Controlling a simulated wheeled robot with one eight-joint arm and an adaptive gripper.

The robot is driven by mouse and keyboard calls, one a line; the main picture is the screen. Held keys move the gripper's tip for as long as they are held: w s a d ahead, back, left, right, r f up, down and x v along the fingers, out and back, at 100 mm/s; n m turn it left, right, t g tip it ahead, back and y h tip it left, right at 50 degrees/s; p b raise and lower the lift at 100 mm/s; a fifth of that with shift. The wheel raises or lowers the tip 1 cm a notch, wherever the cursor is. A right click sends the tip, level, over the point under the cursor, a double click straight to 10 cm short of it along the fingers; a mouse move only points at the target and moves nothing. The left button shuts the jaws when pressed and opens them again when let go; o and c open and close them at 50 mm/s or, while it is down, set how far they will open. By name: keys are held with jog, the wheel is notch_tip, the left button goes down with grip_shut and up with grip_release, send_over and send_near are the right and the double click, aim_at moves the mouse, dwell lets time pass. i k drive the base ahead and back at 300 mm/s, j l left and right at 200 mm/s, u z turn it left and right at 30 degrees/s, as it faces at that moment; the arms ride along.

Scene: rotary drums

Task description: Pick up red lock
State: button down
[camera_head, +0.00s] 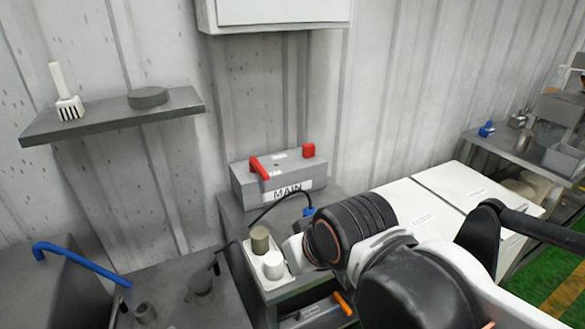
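A small red block (308,150), which looks like the red lock, sits on the back right of a grey box marked MAIN (240,187). A longer red bar (259,168), like a lever, sits on the same box to its left. My arm reaches in from the lower right, and its black ribbed wrist is in front of and below the box, apart from both red parts. The fingers of my gripper cannot be made out, so I cannot tell whether they are open or shut.
A white base with a brown cylinder (260,239) and a white cylinder (274,265) stands close left of my wrist. A wall shelf (115,118) is at upper left, and a white cabinet (275,14) hangs above. A blue bent bar (80,262) lies at lower left.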

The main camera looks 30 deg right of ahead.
aim_at(308, 150)
jog(key=l, duration=0.4)
jog(key=i+l, duration=0.2)
jog(key=l, duration=0.2)
jog(key=i+l, duration=0.15)
jog(key=l, duration=0.2)
jog(key=i+l, duration=0.2)
jog(key=l, duration=0.2)
